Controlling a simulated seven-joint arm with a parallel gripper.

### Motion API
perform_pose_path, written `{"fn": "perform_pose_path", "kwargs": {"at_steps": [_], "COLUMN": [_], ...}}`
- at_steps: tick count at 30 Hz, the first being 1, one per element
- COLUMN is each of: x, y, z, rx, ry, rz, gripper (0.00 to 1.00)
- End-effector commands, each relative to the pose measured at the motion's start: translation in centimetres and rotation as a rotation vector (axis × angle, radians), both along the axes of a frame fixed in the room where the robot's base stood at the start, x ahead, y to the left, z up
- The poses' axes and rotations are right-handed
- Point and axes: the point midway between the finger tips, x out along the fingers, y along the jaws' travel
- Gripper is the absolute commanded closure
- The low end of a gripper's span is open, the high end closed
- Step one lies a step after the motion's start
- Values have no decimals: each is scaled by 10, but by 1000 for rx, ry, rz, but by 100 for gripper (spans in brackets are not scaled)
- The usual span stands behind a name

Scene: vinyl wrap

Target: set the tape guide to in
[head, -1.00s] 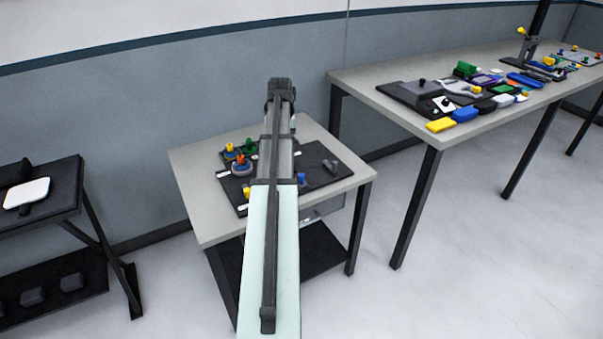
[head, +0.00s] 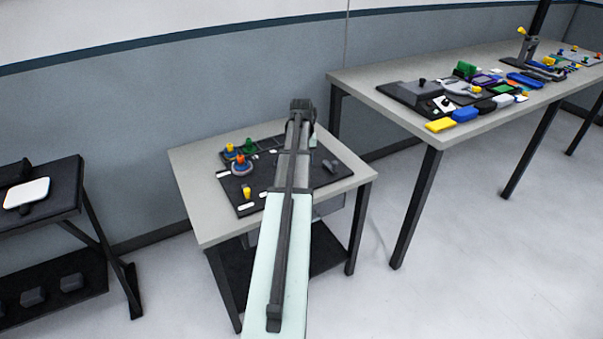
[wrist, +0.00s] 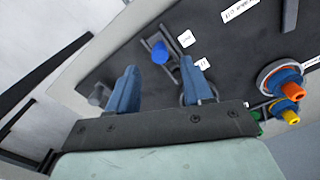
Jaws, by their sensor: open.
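A blue knob (wrist: 160,52) on a small dark slotted mount, which I take to be the tape guide, stands on the black panel (wrist: 222,60) in the wrist view. Two small white labels lie beside it; their text is too small to read. My gripper (wrist: 158,68) is open, its two blue fingers spread on either side of the knob's line. The knob shows just beyond and between the fingertips, and I cannot tell their height over it. Nothing is between the jaws.
The panel (head: 262,207) lies on a small grey table (head: 200,220). A blue and orange dial (head: 240,165), a green knob (head: 249,147) and a yellow knob (head: 247,191) stand on it. A longer table (head: 405,134) with many parts is to the right.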

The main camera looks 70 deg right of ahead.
Motion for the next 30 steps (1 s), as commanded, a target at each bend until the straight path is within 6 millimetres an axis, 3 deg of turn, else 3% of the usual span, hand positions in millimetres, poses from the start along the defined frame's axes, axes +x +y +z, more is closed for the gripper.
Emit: {"fn": "perform_pose_path", "kwargs": {"at_steps": [9, 24, 30], "x": [0, 0, 0], "y": [0, 0, 0], "z": [-40, -49, -49], "rx": [1, -1, -1], "ry": [0, 0, 0], "rz": [0, 0, 0], "gripper": [50, 50, 69]}}
